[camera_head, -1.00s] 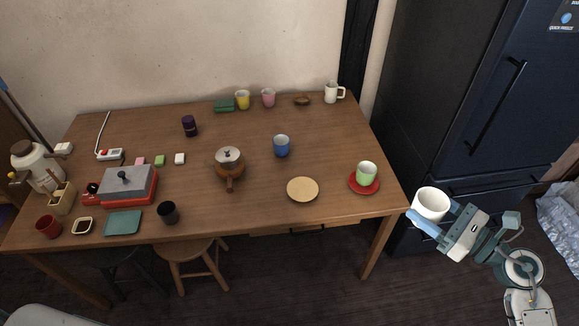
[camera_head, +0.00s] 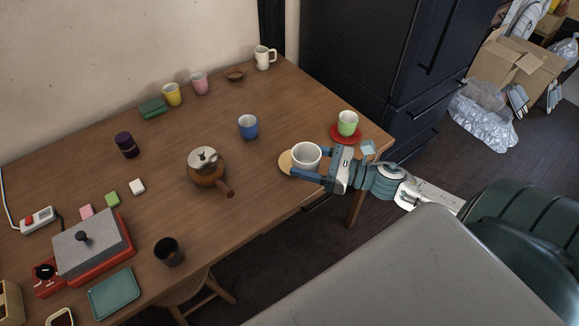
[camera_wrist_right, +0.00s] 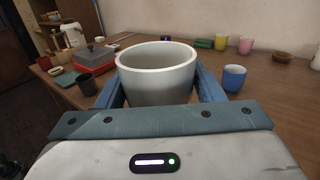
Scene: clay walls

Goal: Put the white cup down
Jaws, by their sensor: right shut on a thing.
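The white cup (camera_head: 306,156) is upright between the fingers of my right gripper (camera_head: 308,166), which is shut on it. In the head view it is over the round tan plate (camera_head: 286,163) near the table's front right. I cannot tell whether it touches the plate. In the right wrist view the white cup (camera_wrist_right: 157,75) fills the space between the two blue fingers of my right gripper (camera_wrist_right: 160,92). My left gripper is not in view.
A green cup (camera_head: 347,124) on a red saucer (camera_head: 333,137) stands right of the plate. A blue cup (camera_head: 248,127) and a brown teapot (camera_head: 207,168) are to the left. Bare wooden table (camera_head: 255,195) lies between the teapot and the plate.

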